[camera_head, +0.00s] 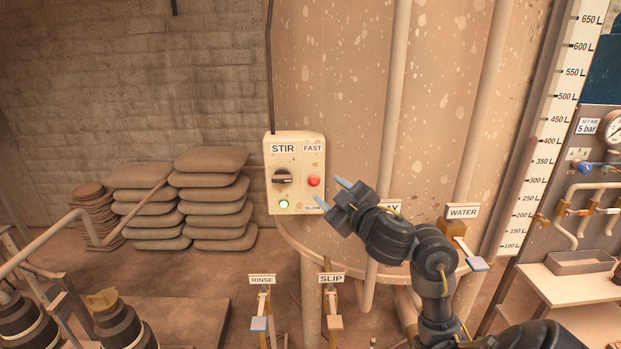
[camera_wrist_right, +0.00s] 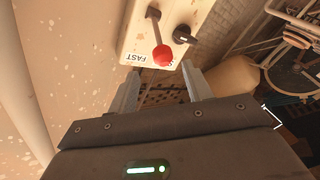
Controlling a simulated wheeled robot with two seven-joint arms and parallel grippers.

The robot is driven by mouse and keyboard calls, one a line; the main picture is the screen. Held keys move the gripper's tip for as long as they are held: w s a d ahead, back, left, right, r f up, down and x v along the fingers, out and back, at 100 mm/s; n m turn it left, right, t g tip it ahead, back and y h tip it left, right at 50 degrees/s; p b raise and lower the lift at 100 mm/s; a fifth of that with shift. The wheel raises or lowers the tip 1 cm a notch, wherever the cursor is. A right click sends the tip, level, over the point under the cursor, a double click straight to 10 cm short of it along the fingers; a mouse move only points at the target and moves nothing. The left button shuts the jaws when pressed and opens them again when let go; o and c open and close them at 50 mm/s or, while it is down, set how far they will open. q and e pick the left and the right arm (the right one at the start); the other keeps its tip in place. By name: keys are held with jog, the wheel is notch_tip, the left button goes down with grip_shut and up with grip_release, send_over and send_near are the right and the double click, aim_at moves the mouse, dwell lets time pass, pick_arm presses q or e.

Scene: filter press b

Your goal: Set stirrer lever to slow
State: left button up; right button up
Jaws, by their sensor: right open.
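The cream STIR box (camera_head: 296,160) is on the tank wall. The stirrer lever shows as a red ball (camera_head: 313,181) at the box's right side, between the FAST label (camera_head: 313,148) above and the SLOW label (camera_head: 312,208) below. In the right wrist view the lever's rod ends in the red ball (camera_wrist_right: 162,56), which overlaps the edge of the upside-down FAST label (camera_wrist_right: 143,59). My right gripper (camera_head: 333,193) is open and empty, just right of the box. In the right wrist view the ball lies just beyond its fingertips (camera_wrist_right: 160,72), apart from them. My left gripper is out of view.
A vertical pipe (camera_head: 393,110) runs right of the box. A WATER valve (camera_head: 462,230) stands farther right, and RINSE (camera_head: 262,280) and SLIP (camera_head: 331,277) valves are below. Stacked sacks (camera_head: 210,200) lie left.

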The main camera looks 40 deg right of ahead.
aim_at(311, 178)
jog(key=w, duration=0.7)
jog(key=shift+w+d+f, duration=0.1)
jog(key=shift+w+d, duration=0.15)
jog(key=shift+d, duration=0.15)
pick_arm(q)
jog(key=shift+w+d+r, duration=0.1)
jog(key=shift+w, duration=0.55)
pick_arm(e)
jog(key=shift+w+d, duration=0.2)
jog(key=shift+w, duration=0.65)
jog(key=shift+c, duration=0.3)
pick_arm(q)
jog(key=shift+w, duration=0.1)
pick_arm(e)
grip_shut()
